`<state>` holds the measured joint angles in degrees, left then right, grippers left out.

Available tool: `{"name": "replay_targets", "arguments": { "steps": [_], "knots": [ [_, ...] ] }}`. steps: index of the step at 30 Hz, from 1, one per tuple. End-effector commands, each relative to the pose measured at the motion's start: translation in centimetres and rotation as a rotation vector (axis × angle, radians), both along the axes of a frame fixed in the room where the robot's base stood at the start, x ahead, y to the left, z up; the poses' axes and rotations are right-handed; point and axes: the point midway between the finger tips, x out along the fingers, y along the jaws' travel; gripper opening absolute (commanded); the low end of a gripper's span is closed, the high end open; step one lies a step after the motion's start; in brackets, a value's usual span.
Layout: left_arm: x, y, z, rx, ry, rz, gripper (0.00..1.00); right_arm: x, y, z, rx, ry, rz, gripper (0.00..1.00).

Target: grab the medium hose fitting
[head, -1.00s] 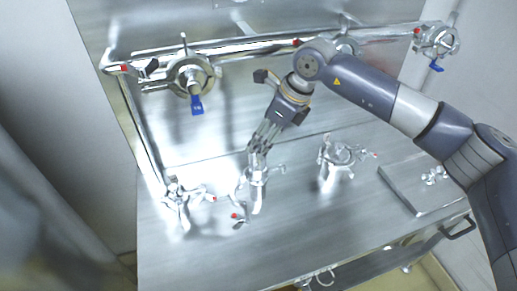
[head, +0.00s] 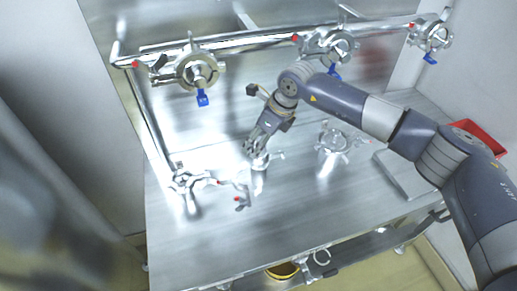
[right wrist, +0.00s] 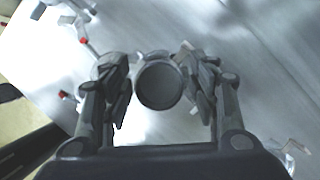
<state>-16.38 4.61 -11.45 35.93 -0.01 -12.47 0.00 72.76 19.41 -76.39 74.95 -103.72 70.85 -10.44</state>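Three silvery metal fittings stand on the steel table: one at the left (head: 182,181), the middle one (head: 260,161), and one at the right (head: 331,143). I cannot tell their sizes apart for certain; the middle one is at my right gripper (head: 254,150). In the right wrist view, the middle fitting's round end (right wrist: 158,86) lies between the two fingers of my right gripper (right wrist: 160,82). The fingers stand apart on either side, with narrow gaps seeming to show. My left gripper is not in view.
An open clamp with a red tip (head: 240,197) lies left of the middle fitting. Pipes with clamps and blue handles (head: 202,98) run along the back. A flat metal plate (head: 405,175) and a red bin (head: 480,135) are at the right. The table front (head: 255,230) is clear.

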Motion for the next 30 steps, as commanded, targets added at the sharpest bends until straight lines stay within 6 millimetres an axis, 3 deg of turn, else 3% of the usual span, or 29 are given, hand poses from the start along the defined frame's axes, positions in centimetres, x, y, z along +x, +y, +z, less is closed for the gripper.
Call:
{"name": "replay_targets", "arguments": {
  "steps": [1,6,13,23,30],
  "knots": [
    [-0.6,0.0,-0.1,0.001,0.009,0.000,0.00,0.0,0.0,0.0,0.000,0.000,0.000,0.37],
    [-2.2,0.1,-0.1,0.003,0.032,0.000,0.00,0.0,0.0,0.0,0.000,0.000,0.000,0.00],
    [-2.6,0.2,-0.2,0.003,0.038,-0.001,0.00,0.0,0.0,0.2,0.002,-0.002,0.000,0.00],
    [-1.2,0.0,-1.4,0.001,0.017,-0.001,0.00,-0.6,-0.2,0.7,0.003,-0.005,0.001,0.00],
    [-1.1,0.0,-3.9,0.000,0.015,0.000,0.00,-0.6,-0.2,4.8,0.004,-0.008,0.001,0.00]
  ]
}}
